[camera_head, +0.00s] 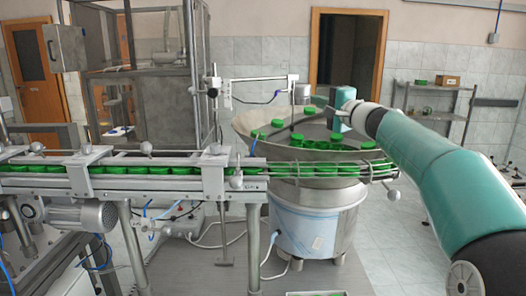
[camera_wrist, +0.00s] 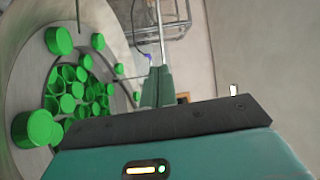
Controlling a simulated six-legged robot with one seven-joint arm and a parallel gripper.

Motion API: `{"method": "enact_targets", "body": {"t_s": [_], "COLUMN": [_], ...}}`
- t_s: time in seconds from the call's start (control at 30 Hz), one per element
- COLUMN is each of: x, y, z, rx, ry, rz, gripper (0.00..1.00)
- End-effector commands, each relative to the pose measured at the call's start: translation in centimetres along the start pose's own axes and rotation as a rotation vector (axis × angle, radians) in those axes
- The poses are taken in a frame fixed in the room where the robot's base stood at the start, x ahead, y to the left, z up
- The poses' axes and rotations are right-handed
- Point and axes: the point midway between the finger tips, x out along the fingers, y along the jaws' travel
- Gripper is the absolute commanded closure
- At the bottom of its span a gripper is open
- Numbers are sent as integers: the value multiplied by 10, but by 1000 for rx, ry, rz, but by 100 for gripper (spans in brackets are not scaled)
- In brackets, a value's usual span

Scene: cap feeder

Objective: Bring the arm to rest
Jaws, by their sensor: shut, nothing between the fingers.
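My arm reaches in from the right in the head view, and its teal hand (camera_head: 345,97) is above the right rim of the feeder bowl (camera_head: 250,148). My gripper (camera_wrist: 159,72) shows in the wrist view with its two teal fingers together and nothing between them. Green caps (camera_head: 318,146) lie in the bowl, and they also show on the left in the wrist view (camera_wrist: 72,90). The fingers are apart from the caps in the picture. The fingertips are hard to make out in the head view.
A rail conveyor (camera_head: 110,180) carrying a row of green caps runs from the left to the bowl. A metal frame cabinet (camera_head: 140,90) stands behind it. A shelf table (camera_head: 435,100) stands by the back wall. Tiled floor (camera_head: 385,255) is clear right of the bowl.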

Motion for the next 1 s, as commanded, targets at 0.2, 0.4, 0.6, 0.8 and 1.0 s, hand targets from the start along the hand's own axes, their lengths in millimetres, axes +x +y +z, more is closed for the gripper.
{"method": "enact_targets", "body": {"t_s": [0.2,0.4,0.6,0.8,1.0], "x": [-13,-48,-119,-211,-315], "y": [22,54,96,144,197], "z": [56,120,182,226,252], "rx": [-116,-275,-464,-645,-821], "ry": [-74,-168,-267,-357,-441], "rz": [146,339,569,799,1023], "gripper": [100,100,100,100,100]}}
